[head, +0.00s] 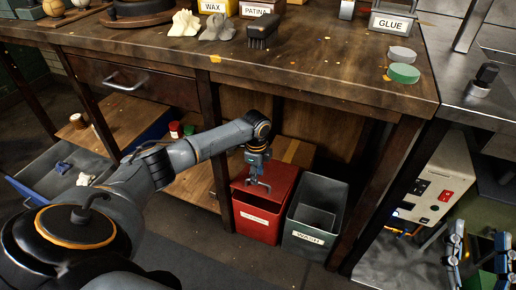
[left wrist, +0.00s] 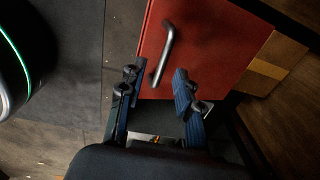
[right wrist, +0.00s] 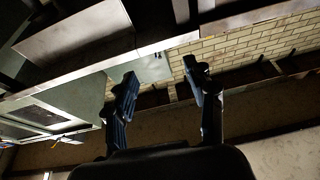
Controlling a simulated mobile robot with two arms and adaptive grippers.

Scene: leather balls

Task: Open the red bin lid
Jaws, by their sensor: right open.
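The red bin (head: 257,222) stands on the floor under the workbench with its flat red lid (left wrist: 215,45) shut. A metal bar handle (left wrist: 166,50) sits on the lid. My left gripper (head: 260,172) is just above the lid by the handle. In the left wrist view, its blue fingers (left wrist: 157,76) are spread, with the lower end of the handle between the fingertips. I cannot tell whether they touch it. My right gripper (head: 478,252) is open and empty at the lower right, far from the bin; its fingers also show in the right wrist view (right wrist: 160,75).
An open grey bin (head: 315,215) marked WASH stands right beside the red bin. A cardboard box (head: 295,152) is behind. The workbench top (head: 330,60) overhangs the bins, and its legs (head: 385,190) stand either side. The floor in front is clear.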

